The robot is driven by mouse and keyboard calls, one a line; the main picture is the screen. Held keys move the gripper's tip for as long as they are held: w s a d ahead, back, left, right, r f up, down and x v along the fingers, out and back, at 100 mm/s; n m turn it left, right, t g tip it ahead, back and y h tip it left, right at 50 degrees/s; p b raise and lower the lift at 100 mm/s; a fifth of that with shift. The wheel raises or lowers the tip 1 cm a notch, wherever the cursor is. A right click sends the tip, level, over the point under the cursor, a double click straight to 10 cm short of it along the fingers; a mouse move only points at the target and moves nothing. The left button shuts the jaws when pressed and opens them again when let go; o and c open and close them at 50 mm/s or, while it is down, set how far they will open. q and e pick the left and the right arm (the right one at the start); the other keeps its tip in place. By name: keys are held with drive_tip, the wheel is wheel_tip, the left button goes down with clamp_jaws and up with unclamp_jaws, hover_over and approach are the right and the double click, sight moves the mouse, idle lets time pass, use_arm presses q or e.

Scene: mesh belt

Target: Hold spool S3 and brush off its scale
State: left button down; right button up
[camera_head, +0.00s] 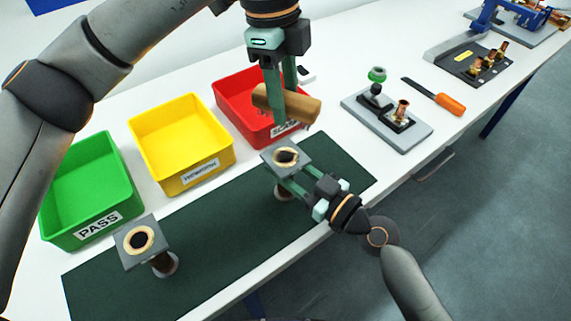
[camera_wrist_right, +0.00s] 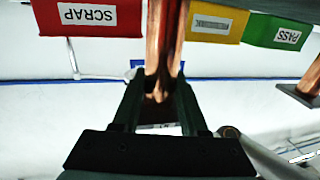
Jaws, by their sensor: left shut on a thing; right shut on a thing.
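A spool (camera_head: 286,158) with a square grey top flange, a brass-coloured ring and a dark bore stands upright over the green mat. My right gripper (camera_head: 287,187) is shut on its body below the top flange. The copper-coloured body (camera_wrist_right: 164,40) shows between the fingers in the right wrist view. I cannot tell whether its base touches the mat. No S3 label shows. My left gripper (camera_head: 278,97) is shut on a wooden-backed brush (camera_head: 296,104), held above and apart from the spool. The brush's bristles are hard to make out.
A second spool (camera_head: 135,232) stands at the left of the mat (camera_head: 215,240). Green PASS (camera_head: 118,165), yellow (camera_head: 228,135) and red SCRAP (camera_head: 225,88) bins line the back. At right are a grey fixture plate (camera_head: 367,128), an orange-handled tool (camera_head: 448,103) and a black tray of fittings (camera_head: 455,62).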

clamp_jaws()
idle(0.8)
drive_tip(key=o, duration=0.6)
unclamp_jaws()
drive_tip(key=shift+o, duration=0.2)
drive_tip(key=shift+c, duration=0.3)
clamp_jaws()
idle(0.5)
use_arm(q)
drive_tip(key=shift+m, duration=0.7)
drive_tip(key=shift+w+a+f, duration=0.15)
drive_tip(key=shift+a+f, duration=0.1)
drive_tip(key=shift+f, duration=0.35)
drive_tip(key=shift+w+a+f, duration=0.15)
drive_tip(key=shift+a+f, duration=0.1)
drive_tip(key=shift+f, duration=0.4)
drive_tip(key=shift+w+a+f, duration=0.15)
drive_tip(key=shift+a+f, duration=0.1)
drive_tip(key=shift+f, duration=0.35)
